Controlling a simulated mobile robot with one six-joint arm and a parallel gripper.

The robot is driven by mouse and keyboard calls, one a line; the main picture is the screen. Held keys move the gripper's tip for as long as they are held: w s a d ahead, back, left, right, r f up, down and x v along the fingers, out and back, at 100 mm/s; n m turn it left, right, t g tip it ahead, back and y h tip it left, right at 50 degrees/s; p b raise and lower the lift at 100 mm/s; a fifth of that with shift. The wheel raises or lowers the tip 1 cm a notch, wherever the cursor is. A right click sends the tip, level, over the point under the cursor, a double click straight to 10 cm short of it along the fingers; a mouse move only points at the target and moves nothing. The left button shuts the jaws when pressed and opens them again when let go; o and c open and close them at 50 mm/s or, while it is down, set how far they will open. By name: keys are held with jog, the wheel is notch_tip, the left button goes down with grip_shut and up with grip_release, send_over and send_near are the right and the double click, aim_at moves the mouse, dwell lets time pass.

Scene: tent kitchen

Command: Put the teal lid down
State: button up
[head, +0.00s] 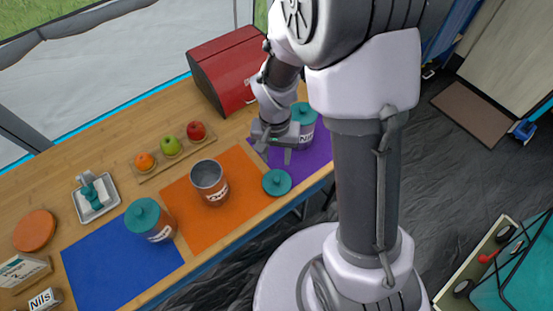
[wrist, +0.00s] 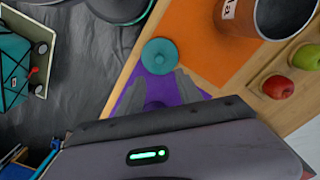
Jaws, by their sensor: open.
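A teal lid (head: 277,182) with a round knob lies at the front right corner of the orange mat (head: 226,233), near the counter's front edge. It also shows in the wrist view (wrist: 160,56), just beyond my fingertips. My gripper (head: 275,145) is open and empty above the purple mat (wrist: 190,92), with its fingers apart and clear of the lid. An open canister (head: 210,184) without a lid stands upright on the orange mat, left of the loose lid. Part of its label is hidden in the wrist view.
A teal-lidded canister (head: 150,220) stands by the blue mat (head: 120,268). Another teal-lidded canister (head: 304,118) is partly hidden behind my arm. A red bread box (head: 226,70) and a fruit board (head: 172,150) are at the back. The orange mat's front strip is clear.

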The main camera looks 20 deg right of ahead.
notch_tip(320, 180, up, 13)
jog(key=s+a+t, duration=0.1)
jog(key=s+t, duration=0.1)
jog(key=s+a+r+n+t+y, duration=0.1)
jog(key=s+a+r+t+y, duration=0.1)
jog(key=s+r, duration=0.9)
jog(key=shift+a+t, duration=0.4)
jog(key=shift+t, duration=0.5)
